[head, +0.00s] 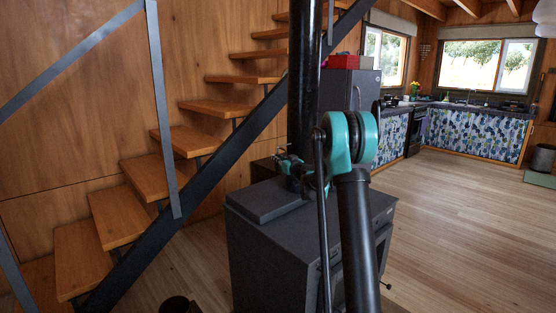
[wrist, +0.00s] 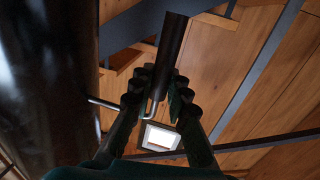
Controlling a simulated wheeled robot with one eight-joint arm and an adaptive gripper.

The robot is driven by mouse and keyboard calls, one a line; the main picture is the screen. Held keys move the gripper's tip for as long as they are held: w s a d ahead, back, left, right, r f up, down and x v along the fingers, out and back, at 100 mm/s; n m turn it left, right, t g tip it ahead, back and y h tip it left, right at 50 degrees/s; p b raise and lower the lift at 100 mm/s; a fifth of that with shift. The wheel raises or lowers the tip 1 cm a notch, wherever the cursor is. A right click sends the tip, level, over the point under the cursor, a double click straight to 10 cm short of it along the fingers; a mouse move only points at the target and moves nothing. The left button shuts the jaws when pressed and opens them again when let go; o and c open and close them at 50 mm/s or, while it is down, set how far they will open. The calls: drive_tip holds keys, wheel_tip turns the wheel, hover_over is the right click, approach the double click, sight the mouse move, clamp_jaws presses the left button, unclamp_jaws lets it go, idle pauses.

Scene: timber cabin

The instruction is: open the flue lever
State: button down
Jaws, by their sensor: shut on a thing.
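The black flue pipe (head: 303,70) rises from the dark stove (head: 270,245) in the head view. It fills the left of the wrist view (wrist: 45,90). The flue lever shows in the wrist view as a thin metal rod (wrist: 104,103) coming from the pipe and a dark cylindrical handle (wrist: 173,45). My gripper (wrist: 165,80) has its fingers on both sides of the handle and is shut on it. In the head view my gripper (head: 288,165) is close beside the pipe, above the stove top. The lever is not clear there.
A wooden staircase (head: 190,140) with a dark metal stringer stands behind and left of the stove. A dark fridge (head: 350,88) and kitchen counter (head: 470,128) are farther back. The wooden floor (head: 455,215) on the right is open.

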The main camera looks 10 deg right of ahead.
drive_tip(key=shift+a, duration=0.2)
drive_tip(key=c, duration=1.5)
unclamp_jaws()
drive_tip(key=shift+o, duration=0.2)
drive_tip(key=shift+d, duration=0.1)
drive_tip(key=v, duration=1.2)
